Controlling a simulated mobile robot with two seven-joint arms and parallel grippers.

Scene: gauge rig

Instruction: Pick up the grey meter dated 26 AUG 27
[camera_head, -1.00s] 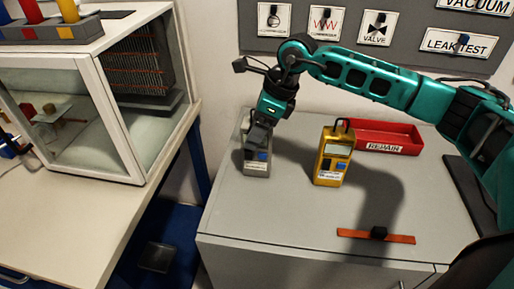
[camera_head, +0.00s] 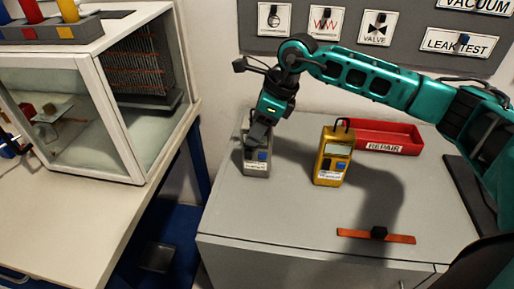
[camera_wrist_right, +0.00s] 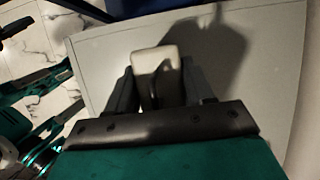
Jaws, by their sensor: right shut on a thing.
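A grey meter (camera_head: 256,166) with a blue button and a white label stands on the grey cabinet top in the head view. The label's date is too small to read. My right gripper (camera_head: 261,140) reaches down onto the meter's top from above and is shut on it. In the right wrist view the meter (camera_wrist_right: 157,65) shows as a pale block between the two dark fingers of the right gripper (camera_wrist_right: 156,90). A yellow meter (camera_head: 332,158) stands to the right, apart from the gripper.
A red REPAIR tray (camera_head: 394,148) lies behind and right of the yellow meter. An orange strip with a black knob (camera_head: 376,235) lies near the front of the cabinet top (camera_head: 290,220). A glass-fronted case (camera_head: 75,120) stands on the left table.

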